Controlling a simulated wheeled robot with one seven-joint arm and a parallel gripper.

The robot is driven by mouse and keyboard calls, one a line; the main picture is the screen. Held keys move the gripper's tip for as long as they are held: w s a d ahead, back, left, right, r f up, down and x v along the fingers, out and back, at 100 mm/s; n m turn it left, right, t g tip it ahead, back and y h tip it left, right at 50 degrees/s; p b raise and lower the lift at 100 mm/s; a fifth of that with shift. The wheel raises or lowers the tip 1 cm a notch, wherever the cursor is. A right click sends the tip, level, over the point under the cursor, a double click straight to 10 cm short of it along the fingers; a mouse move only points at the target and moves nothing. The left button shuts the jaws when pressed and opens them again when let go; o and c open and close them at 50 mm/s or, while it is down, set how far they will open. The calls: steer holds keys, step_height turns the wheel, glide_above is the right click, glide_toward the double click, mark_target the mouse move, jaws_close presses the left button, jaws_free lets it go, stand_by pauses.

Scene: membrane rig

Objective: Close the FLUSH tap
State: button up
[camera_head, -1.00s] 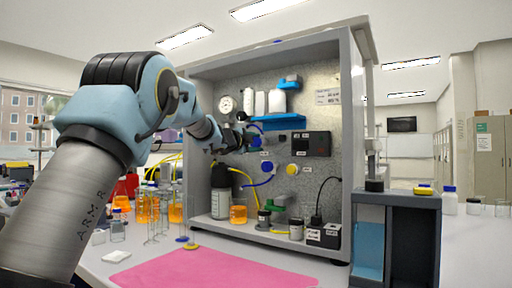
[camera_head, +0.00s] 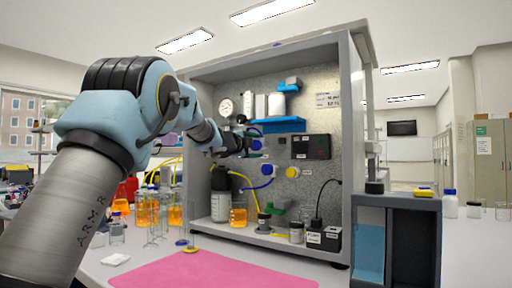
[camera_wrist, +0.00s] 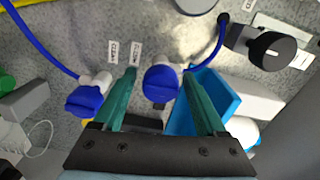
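My gripper (camera_wrist: 159,72) is open in the wrist view, with its two green fingers on either side of a blue tap knob (camera_wrist: 162,84). A gap shows between the knob and each finger. A second blue tap (camera_wrist: 90,97) sits outside the left finger, on a pale fitting. Two small white labels (camera_wrist: 124,53) are on the panel between the taps; I cannot read them surely, so I cannot tell which tap is FLUSH. In the head view my gripper (camera_head: 240,145) is at the panel, beside a blue knob (camera_head: 257,144). Another blue knob (camera_head: 267,169) is lower.
A black knob (camera_wrist: 272,52) and a blue shelf (camera_wrist: 207,100) are close to the right finger. Blue hoses run to the taps. In the head view, a yellow knob (camera_head: 292,172) and a dark box (camera_head: 311,147) are to the right. Bottles stand on the rig floor below.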

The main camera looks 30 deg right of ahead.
steer(key=b+v, duration=0.2)
steer(key=v, duration=0.9)
steer(key=shift+b, duration=0.35)
steer(key=shift+w, duration=0.1)
steer(key=w+a+f+n+t+y+p, duration=0.2)
steer(key=w+a+f+n+y, duration=0.15)
steer(key=a, duration=0.25)
steer(key=w+a+f+n+t+y+p, duration=0.1)
steer(key=w+a+f+n+y+p, duration=0.15)
steer(key=a+n, duration=0.3)
steer(key=s+a+f+n+g+y+p, duration=0.1)
steer(key=s+a+f+n+y+p, duration=0.15)
steer(key=a+f+n+y, duration=0.75)
steer(key=s+a+f+n+g+p, duration=0.1)
steer(key=s+a+f+n+g, duration=0.1)
steer(key=s+a+f, duration=0.3)
steer(key=s+a+f+n+g+p, duration=0.2)
steer(key=s+a, duration=0.6)
steer(key=s, duration=0.4)
steer(key=s+a+f+n+g+p, duration=0.2)
steer(key=s+a+f+n+g, duration=0.2)
steer(key=s+a+f, duration=0.3)
steer(key=shift+s+a+f+g, duration=0.15)
steer(key=shift+s+g, duration=0.15)
steer(key=shift+s, duration=0.15)
steer(key=shift+s+a+f+g, duration=0.1)
steer(key=shift+s+f+g, duration=0.05)
steer(key=shift+s+g, duration=0.2)
